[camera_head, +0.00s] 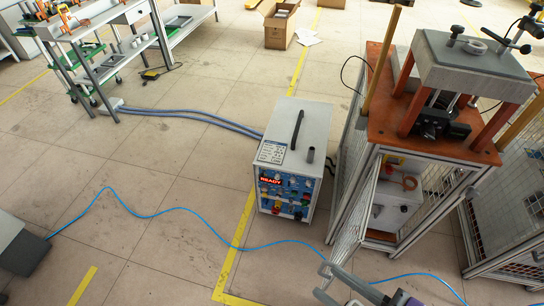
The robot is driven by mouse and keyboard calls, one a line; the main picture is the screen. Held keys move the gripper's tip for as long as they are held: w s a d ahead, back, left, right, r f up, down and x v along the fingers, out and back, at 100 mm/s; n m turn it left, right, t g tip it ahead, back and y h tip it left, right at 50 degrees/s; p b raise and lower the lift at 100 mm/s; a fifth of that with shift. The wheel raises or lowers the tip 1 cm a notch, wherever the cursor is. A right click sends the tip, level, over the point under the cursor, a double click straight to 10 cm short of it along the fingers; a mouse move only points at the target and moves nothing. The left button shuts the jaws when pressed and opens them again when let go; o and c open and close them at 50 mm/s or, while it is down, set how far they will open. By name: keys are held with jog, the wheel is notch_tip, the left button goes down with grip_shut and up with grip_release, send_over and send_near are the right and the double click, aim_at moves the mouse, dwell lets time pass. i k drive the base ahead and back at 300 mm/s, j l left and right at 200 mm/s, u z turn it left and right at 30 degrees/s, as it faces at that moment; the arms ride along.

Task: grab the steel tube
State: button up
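A short dark grey cylinder (310,156), which looks like the steel tube, stands upright on top of the white heater box (313,117). It is near the box's right edge, beside a long black handle (297,130) and a printed label. The box front has a red "READY" display and several knobs. My gripper (322,283) shows at the bottom edge, its two grey fingers spread apart and pointing left. It is open and appears empty, in front of and below the box, well apart from the tube. Much of my arm is out of the picture.
A caged frame with an orange top (388,120) and a press stands close on the box's right, its mesh door (355,215) swung open. A blue cable (185,210) crosses the floor. A workbench (105,45) and a cardboard box (281,27) stand behind. Floor left of the box is mostly clear.

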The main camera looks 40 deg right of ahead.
aim_at(311, 152)
jog(key=i+j, duration=0.2)
jog(key=j, duration=0.15)
jog(key=i+j, duration=0.2)
jog(key=i+j+z, duration=0.1)
jog(key=j, duration=0.35)
jog(key=i+j, duration=0.45)
jog(key=j, duration=0.25)
jog(key=i+j, duration=0.15)
jog(key=j, duration=0.15)
jog(key=i+j+z, duration=0.1)
jog(key=z, duration=1.85)
jog(key=i+z, duration=0.5)
jog(key=k+l, duration=0.05)
